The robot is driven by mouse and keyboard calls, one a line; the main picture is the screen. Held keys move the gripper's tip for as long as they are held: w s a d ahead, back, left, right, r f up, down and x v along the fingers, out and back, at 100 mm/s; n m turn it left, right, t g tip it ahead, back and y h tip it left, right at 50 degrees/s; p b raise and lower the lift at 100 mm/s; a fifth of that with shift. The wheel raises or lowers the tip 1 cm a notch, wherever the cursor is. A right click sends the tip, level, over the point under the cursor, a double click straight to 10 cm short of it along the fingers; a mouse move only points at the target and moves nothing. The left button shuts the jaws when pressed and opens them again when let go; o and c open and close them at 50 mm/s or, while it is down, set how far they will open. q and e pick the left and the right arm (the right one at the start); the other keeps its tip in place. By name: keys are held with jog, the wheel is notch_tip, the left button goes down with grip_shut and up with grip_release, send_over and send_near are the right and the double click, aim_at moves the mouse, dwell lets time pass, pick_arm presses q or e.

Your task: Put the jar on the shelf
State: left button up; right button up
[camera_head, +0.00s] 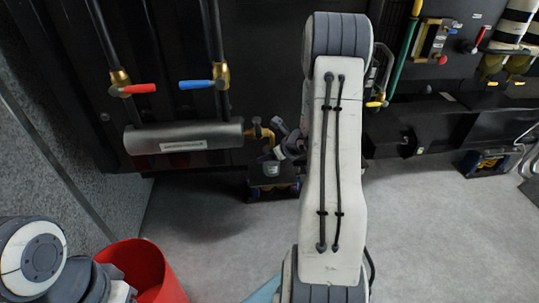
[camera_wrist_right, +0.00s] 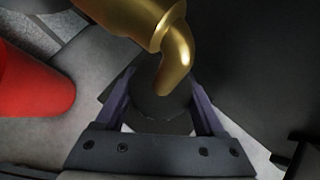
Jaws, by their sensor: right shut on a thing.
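In the right wrist view my right gripper (camera_wrist_right: 160,90) is shut on a dark grey round thing, which I take to be the jar (camera_wrist_right: 158,108). It sits between the two fingers, right under a curved brass spout (camera_wrist_right: 178,58) that hides part of its top. In the head view my right arm covers the middle, and its wrist reaches the brass tap (camera_head: 259,131) at the right end of a grey cylinder (camera_head: 185,137). The jar is too small to make out surely there. Only a left arm link shows at lower left; its gripper is out of frame. I cannot tell which surface is the shelf.
A red bin (camera_head: 148,268) stands on the floor at lower left. Valves with a red lever (camera_head: 139,88) and a blue lever (camera_head: 196,84) sit above the cylinder. A low black box (camera_head: 487,162) stands at right. Grey floor (camera_head: 420,230) is clear at lower right.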

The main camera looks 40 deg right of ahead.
jog(key=shift+f, duration=0.25)
jog(key=o, duration=1.5)
jog(key=shift+r, duration=0.1)
jog(key=shift+c, duration=0.2)
jog(key=shift+r, duration=0.2)
jog(key=shift+s+r+p, duration=0.2)
jog(key=shift+r+p, duration=0.1)
jog(key=p+v, duration=0.3)
jog(key=v, duration=0.8)
jog(key=shift+s, duration=0.15)
